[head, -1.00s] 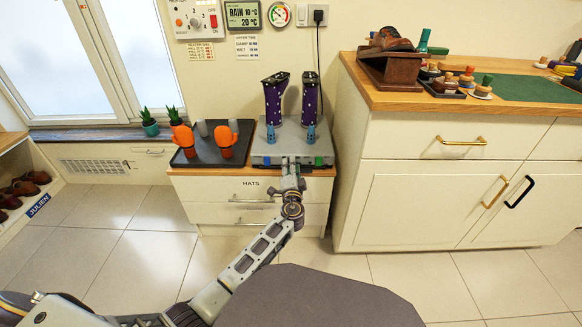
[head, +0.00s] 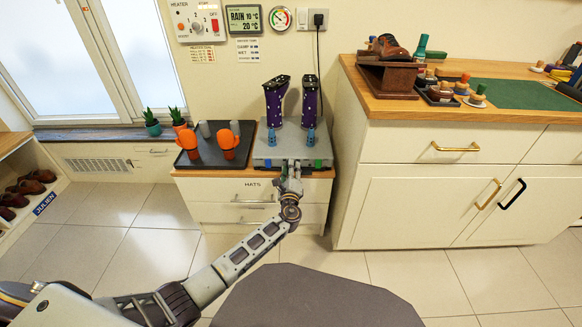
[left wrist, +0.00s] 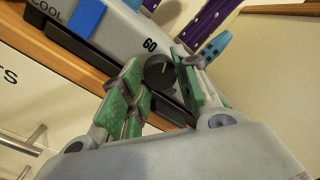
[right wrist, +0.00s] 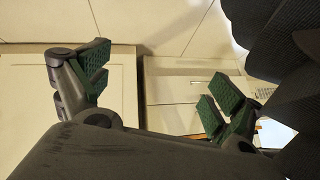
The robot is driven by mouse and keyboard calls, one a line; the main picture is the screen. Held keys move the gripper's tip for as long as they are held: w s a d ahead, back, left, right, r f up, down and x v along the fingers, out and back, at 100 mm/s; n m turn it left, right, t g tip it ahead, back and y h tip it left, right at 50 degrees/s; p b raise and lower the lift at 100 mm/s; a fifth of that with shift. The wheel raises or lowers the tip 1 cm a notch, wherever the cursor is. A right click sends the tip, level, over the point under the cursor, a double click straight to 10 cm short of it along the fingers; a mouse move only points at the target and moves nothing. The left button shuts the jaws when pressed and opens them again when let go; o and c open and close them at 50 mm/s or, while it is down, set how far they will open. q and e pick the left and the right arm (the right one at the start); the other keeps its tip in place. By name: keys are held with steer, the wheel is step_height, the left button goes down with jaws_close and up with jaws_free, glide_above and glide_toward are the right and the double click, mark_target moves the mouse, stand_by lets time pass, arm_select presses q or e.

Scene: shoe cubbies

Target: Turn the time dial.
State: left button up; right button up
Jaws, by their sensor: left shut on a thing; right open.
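The time dial (left wrist: 157,73) is a dark round knob on the front of the grey boot dryer (head: 265,151), beside a "60" mark in the left wrist view. My left gripper (left wrist: 160,80) is shut on the dial, with a green-padded finger on each side. In the head view my left gripper (head: 291,172) reaches the middle of the dryer's front, and the dial is hidden there. The dryer has a blue switch (left wrist: 87,17) by the word "COOL". My right gripper (right wrist: 160,88) is open and empty in the right wrist view, away from the dryer.
Purple boots (head: 275,103) stand upside down on the dryer. A black tray (head: 190,158) with orange gloves (head: 229,144) sits to its left. The wooden-topped cabinet (head: 440,108) stands close on the right. The tiled floor in front is clear.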

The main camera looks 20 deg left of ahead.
steer(key=s+d+r+n+g+h+p, duration=0.15)
steer(key=r+p, duration=0.25)
steer(key=r, duration=0.4)
steer(key=d+r+m+g+h+p, duration=0.1)
steer(key=d+r+g+p, duration=0.2)
steer(key=r, duration=0.5)
arm_select(q)
steer(key=shift+s+m+g+p, duration=0.1)
steer(key=shift+m+g+p, duration=0.25)
steer(key=shift+m+p, duration=5)
steer(key=shift+m+g+p, duration=0.35)
steer(key=shift+m+p, duration=0.05)
steer(key=shift+m, duration=9.85)
arm_select(e)
steer(key=s+d+f, duration=0.1)
steer(key=d+f, duration=0.1)
steer(key=f, duration=0.8)
steer(key=s+d+f+h, duration=0.1)
steer(key=s+d+f, duration=0.1)
steer(key=f, duration=0.9)
steer(key=shift+d, duration=0.25)
steer(key=shift+f, duration=0.15)
steer(key=shift+w, duration=0.1)
